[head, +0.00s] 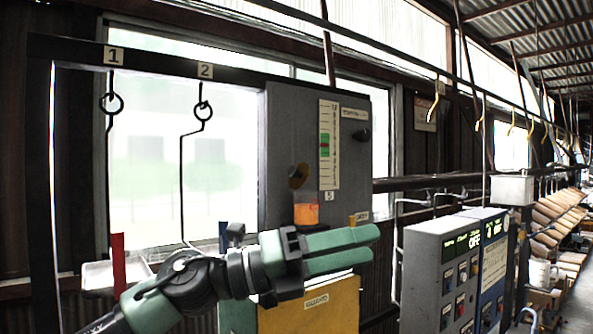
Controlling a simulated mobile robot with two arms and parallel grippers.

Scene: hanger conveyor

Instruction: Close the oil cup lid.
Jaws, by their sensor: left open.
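The oil cup (306,208) is a small clear cup with orange oil on the front of the grey machine cabinet (280,135). A dark brown round piece (298,176), which looks like its lid, stands tilted up just above the cup, apart from the rim. My left gripper (372,245) comes in from the lower left, below and to the right of the cup in the picture. Its two green fingers point right, open, with nothing seen between them. I cannot tell its depth from the cup. My right gripper is not in view.
A level gauge (328,145) and a dark knob (362,134) are on the cabinet. A yellow box (318,308) is below my gripper. Control boxes (455,270) with lit displays stand to the right. Wire hooks 1 (112,104) and 2 (202,110) hang at left.

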